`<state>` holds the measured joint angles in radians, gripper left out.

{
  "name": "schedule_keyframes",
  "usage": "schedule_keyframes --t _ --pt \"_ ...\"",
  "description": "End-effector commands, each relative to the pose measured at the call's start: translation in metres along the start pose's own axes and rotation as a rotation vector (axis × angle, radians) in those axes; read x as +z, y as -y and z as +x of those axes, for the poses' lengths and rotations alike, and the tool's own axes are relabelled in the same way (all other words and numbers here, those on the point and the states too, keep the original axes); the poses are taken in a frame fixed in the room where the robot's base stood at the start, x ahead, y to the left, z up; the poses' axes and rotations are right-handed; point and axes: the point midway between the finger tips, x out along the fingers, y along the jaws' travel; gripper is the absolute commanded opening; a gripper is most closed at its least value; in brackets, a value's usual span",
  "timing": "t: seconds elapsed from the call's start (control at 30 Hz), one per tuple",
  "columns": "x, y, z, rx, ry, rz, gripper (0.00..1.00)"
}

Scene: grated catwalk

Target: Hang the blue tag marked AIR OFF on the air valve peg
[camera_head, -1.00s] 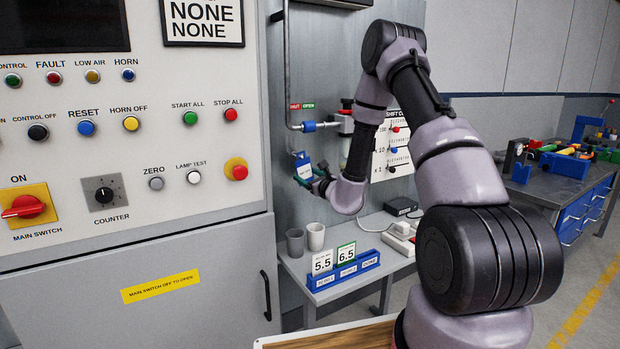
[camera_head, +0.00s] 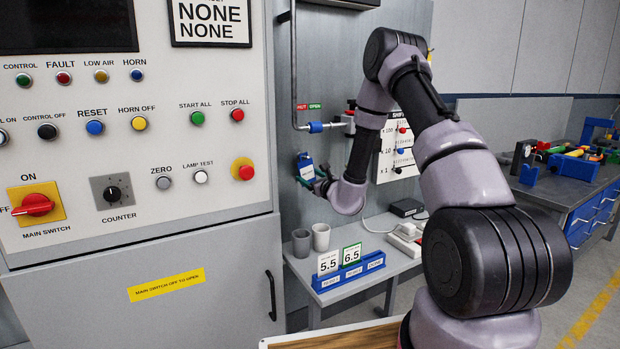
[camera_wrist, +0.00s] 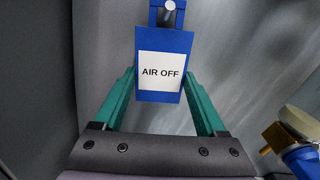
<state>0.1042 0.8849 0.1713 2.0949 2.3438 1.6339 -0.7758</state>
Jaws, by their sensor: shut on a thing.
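The blue tag with a white AIR OFF label (camera_wrist: 160,72) is between the green fingers of my gripper (camera_wrist: 160,100), which is shut on it. The tag hangs label toward the wrist camera. A pale metal peg end (camera_wrist: 168,8) shows at the tag's narrow top opening; I cannot tell if it passes through. In the head view the tag (camera_head: 306,168) is small, held by my gripper (camera_head: 316,186) in front of the grey panel, below the air valve (camera_head: 318,127). The peg cannot be made out there.
A brass and blue fitting (camera_wrist: 284,142) is close at the right in the wrist view. Below are a small table with two cups (camera_head: 311,239) and a blue card rack (camera_head: 348,274). The control cabinet (camera_head: 225,150) stands left.

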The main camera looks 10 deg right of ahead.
Motion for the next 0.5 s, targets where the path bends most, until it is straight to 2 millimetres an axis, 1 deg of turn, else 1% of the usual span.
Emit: schedule_keyframes --t 0.2,0.23,0.27,0.3,0.5 --pt "0.0001 -0.0001 0.0 0.0 0.0 0.0 0.34" --pt "0.0001 -0.0001 0.0 0.0 0.0 0.0 0.81" --pt "0.0001 -0.0001 0.0 0.0 0.0 0.0 0.93" --pt "0.0001 -0.0001 0.0 0.0 0.0 0.0 1.0" --pt "0.0 -0.0001 -0.0002 0.0 0.0 0.0 1.0"
